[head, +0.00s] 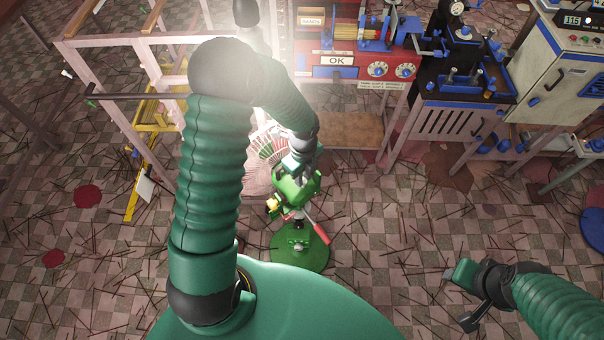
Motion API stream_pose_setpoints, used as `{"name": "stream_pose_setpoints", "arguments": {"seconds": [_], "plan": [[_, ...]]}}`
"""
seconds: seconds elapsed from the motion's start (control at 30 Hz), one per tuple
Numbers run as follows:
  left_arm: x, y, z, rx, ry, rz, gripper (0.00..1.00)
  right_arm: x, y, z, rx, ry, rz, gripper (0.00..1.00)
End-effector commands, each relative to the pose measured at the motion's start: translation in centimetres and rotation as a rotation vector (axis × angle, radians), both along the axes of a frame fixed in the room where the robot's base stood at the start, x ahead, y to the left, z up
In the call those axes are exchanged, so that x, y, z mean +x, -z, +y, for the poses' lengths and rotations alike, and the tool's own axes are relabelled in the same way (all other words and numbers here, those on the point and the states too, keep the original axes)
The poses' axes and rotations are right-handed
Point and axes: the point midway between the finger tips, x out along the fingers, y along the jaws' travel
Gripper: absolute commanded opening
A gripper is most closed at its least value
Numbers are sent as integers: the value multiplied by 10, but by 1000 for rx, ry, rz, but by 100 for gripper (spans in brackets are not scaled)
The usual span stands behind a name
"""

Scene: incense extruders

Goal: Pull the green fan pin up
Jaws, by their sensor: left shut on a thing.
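The green fan (292,190) stands on the floor near the middle of the head view, on a round green base (287,257). Its pale wire cage (262,160) faces away behind the green body. A red-handled lever (320,233) sticks out low on its right. My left gripper (300,165) reaches down to the top of the green body and is shut there on the fan pin. The pin itself is hidden by the gripper, so its height cannot be told. My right gripper (464,297) is open and empty, low at the right, well apart from the fan.
A red machine panel (345,62) with an OK sign stands behind the fan. A dark workbench (465,85) and grey cabinet (570,65) stand at right. A pale wooden rack (115,90) stands at left. Thin sticks litter the checkered floor (400,220).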

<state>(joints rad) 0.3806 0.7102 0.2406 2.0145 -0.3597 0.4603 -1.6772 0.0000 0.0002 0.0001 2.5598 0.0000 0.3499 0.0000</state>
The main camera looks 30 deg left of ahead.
Motion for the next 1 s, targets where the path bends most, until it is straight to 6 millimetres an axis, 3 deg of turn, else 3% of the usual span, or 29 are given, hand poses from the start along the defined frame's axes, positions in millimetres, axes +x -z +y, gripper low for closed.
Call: {"name": "stream_pose_setpoints", "arguments": {"seconds": [0.03, 0.07, 0.2, 0.47, 0.6, 0.77, 1.0], "plan": [[3, -2, -2, -2, 3, -8, 0, 0, 0, 0, 0, 0, 0, 43], [3, -2, -2, -2, 3, -9, 25, 0, 0, 0, 0, 0, 0, 43], [3, -1, -1, -1, 2, -7, 43, 0, 0, 0, 0, 0, 0, 43], [3, 0, 2, -1, 0, -5, 43, 0, 0, 0, 0, 0, 0, 43], [3, -10, 2, -1, 0, -7, 43, 0, 0, 0, 0, 0, 0, 43], [4, -48, 2, 1, -1, -12, 43, 0, -2, 0, 0, 0, 0, 43], [4, -119, 1, 4, 0, -10, 43, 0, -5, 0, 0, 0, 0, 43]]}}
